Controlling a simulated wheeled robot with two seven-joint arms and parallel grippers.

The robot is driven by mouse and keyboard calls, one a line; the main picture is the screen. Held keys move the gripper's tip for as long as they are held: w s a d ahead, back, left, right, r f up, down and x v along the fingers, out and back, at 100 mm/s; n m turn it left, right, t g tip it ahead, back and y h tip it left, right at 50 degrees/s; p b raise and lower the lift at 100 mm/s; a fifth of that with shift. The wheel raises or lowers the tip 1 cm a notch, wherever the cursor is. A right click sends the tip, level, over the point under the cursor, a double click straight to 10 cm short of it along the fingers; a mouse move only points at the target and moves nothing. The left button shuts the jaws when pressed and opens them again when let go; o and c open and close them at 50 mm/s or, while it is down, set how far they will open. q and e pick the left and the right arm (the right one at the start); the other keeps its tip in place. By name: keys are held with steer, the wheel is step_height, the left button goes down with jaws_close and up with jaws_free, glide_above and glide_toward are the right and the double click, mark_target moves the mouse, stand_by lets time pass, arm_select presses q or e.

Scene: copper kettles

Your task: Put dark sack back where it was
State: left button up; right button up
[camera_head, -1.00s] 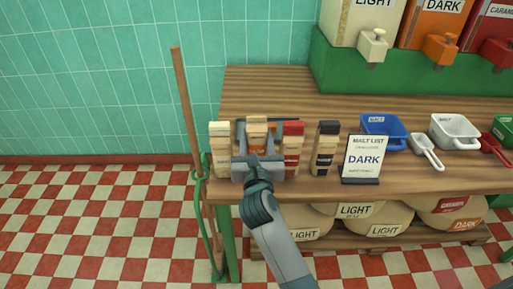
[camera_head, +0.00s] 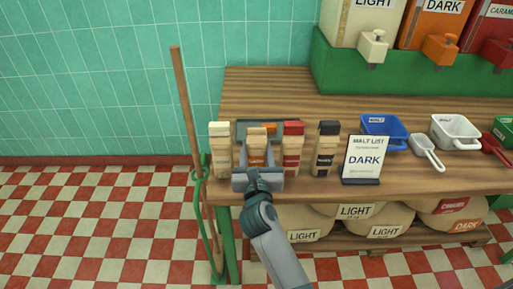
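A pale sack with an orange DARK label (camera_head: 467,226) lies low at the right on the shelf under the counter. It is beside sacks labelled LIGHT (camera_head: 350,211) and one with a red label (camera_head: 446,205).
Bottles with white (camera_head: 220,150), red (camera_head: 292,150) and black (camera_head: 326,148) caps flank it. A DARK sign (camera_head: 364,159) and scoops (camera_head: 384,131) stand right. A wooden pole (camera_head: 184,110) leans left. Left floor is clear.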

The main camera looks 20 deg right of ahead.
steer(key=o, duration=1.1)
arm_select(q)
steer(key=shift+w, duration=0.2)
arm_select(e)
steer(key=shift+o, duration=0.8)
arm_select(q)
steer(key=shift+w+r, duration=0.1)
steer(key=shift+w, duration=0.05)
arm_select(e)
steer(key=shift+s, duration=0.15)
steer(key=shift+s+a, duration=0.2)
steer(key=shift+s, duration=0.1)
arm_select(q)
steer(key=shift+s+a+f+g+b, duration=0.6)
steer(key=shift+s+a+b, duration=0.25)
steer(key=shift+s, duration=0.05)
arm_select(e)
steer(key=v, duration=1.1)
steer(key=shift+r, duration=0.15)
